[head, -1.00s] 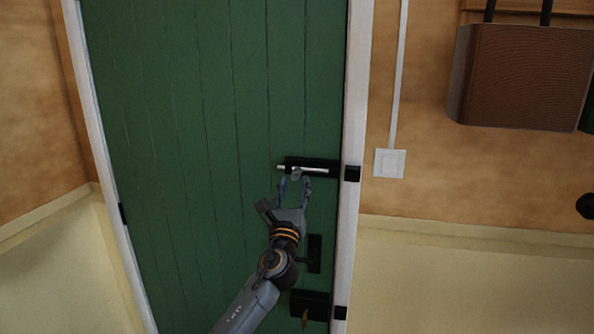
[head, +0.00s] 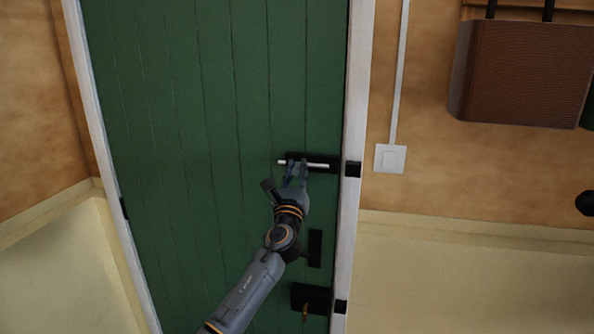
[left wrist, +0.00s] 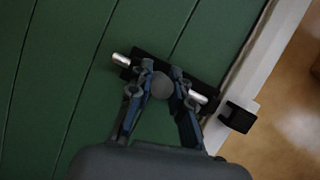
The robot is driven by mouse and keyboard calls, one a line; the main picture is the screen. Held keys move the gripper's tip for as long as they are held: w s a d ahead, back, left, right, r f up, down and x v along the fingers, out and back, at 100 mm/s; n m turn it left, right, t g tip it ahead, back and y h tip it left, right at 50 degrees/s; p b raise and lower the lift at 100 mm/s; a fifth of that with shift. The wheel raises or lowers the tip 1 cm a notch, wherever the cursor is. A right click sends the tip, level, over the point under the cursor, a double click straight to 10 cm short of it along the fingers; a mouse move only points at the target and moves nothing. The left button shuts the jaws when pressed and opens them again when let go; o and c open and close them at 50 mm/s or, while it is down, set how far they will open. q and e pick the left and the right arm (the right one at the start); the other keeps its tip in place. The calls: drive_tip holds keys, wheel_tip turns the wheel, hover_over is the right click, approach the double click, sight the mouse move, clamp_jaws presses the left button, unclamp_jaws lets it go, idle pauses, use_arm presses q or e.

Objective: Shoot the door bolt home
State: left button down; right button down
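The door bolt is a silver bar (head: 318,165) on a black plate (head: 331,159) on the green door (head: 180,130). In the left wrist view the bar (left wrist: 121,59) shows on both sides of the fingers. Its right end stops short of the black keeper (head: 352,170) on the white frame, which also shows in the left wrist view (left wrist: 237,116). My left gripper (head: 297,164) is at the bolt, its fingers closed in on both sides of the round grey knob (left wrist: 162,86). The fingers hide part of the bar. My right gripper is not in view.
Below the bolt are a black door handle (head: 315,248) and a black lock box (head: 311,298) with a brass-coloured piece. A light switch (head: 390,158) and a brown box (head: 522,72) are on the wall at right.

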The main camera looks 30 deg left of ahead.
use_arm(q)
drive_tip(key=d, duration=0.2)
drive_tip(key=w+d, duration=0.1)
drive_tip(key=d, duration=0.2)
drive_tip(key=shift+w+d+b, duration=0.15)
drive_tip(key=shift+b, duration=0.2)
drive_tip(key=c, duration=1.4)
unclamp_jaws()
drive_tip(key=shift+o, duration=1)
drive_tip(key=shift+w+d, duration=0.1)
drive_tip(key=shift+d, duration=0.05)
